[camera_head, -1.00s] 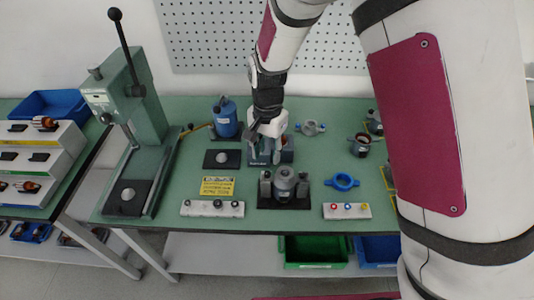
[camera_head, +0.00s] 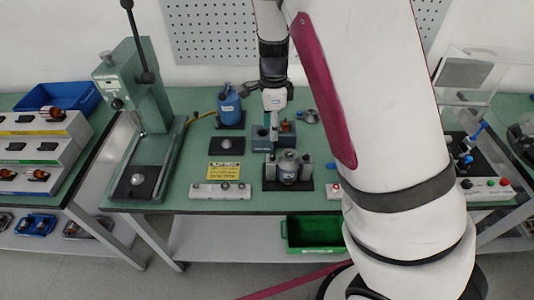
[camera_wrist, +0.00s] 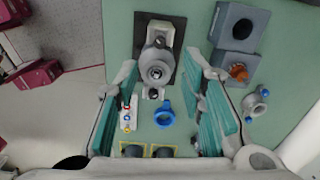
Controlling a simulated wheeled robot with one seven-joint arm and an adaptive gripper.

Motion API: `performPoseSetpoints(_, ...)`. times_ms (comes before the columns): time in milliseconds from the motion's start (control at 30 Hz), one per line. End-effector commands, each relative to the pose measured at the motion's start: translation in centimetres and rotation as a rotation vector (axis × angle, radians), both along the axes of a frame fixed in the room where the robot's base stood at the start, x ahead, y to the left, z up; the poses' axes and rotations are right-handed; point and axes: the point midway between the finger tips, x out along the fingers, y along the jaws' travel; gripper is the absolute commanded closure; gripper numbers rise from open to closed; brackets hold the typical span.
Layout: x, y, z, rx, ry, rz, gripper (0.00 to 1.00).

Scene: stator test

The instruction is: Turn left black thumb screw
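A fixture (camera_head: 288,168) holds a round grey part between two upright grey blocks on a dark plate in the middle of the bench. In the wrist view the fixture (camera_wrist: 157,70) lies between and beyond my fingers. A small black knob (camera_wrist: 160,42) shows by its upper block, which is the head view's left side. A second dark knob (camera_wrist: 153,93) shows by the lower block. My gripper (camera_wrist: 161,66) is open, with its teal-padded fingers wide apart and nothing between them. In the head view my gripper (camera_head: 272,130) hangs behind the fixture, and its fingertips are hard to make out.
A green press (camera_head: 135,90) stands at left. My arm covers the bench's right part in the head view.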

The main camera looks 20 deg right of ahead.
Motion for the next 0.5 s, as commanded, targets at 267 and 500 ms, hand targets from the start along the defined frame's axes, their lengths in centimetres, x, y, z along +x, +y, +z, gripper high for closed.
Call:
performPoseSetpoints(267,-0.2,-0.1,-5.7,-0.001,0.005,0.001,0.64)
performPoseSetpoints(500,-0.1,0.0,-9.4,0.0,0.003,0.002,0.64)
